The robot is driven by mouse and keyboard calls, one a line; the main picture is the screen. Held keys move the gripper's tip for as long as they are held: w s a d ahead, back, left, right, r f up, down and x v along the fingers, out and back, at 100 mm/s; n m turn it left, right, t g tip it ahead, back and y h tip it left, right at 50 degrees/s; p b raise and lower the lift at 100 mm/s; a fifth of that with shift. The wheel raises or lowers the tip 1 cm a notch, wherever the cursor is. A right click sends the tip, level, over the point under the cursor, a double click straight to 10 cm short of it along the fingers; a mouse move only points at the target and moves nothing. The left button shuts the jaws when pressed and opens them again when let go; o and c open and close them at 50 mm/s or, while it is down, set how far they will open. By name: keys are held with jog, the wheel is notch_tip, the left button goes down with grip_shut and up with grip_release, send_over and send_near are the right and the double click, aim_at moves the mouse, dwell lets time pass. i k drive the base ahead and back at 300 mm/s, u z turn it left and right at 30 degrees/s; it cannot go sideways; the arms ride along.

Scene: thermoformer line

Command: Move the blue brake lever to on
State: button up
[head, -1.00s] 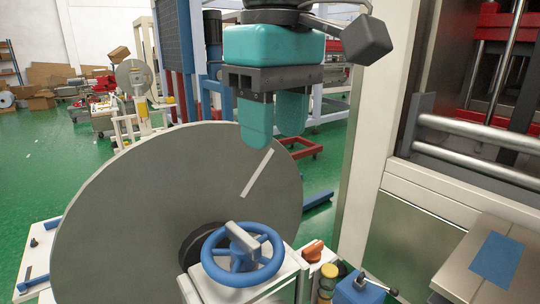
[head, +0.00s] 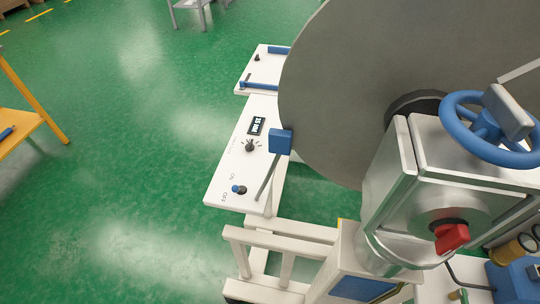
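A white control panel (head: 226,181) stands left of the big grey disc. At its near end is a small lever with a blue tip (head: 237,189) on a dark base. Small printed marks sit beside it, too small to read surely. A larger blue block handle (head: 280,141) on a thin dark rod stands at the panel's right edge, close to the disc. I cannot tell from the picture which of these two is the brake lever. My gripper is not in view.
The grey disc (head: 335,100) fills the upper middle. A black knob (head: 249,146) and a small display (head: 257,125) are on the panel. A blue handwheel (head: 455,125) and red knob (head: 452,237) are at right. Green floor (head: 110,150) left of the panel is clear.

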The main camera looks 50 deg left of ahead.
aim_at(235, 188)
jog(key=u, duration=0.15)
jog(key=k, duration=1.3)
jog(key=u, duration=1.55)
jog(key=i, duration=0.5)
jog(key=u, duration=0.05)
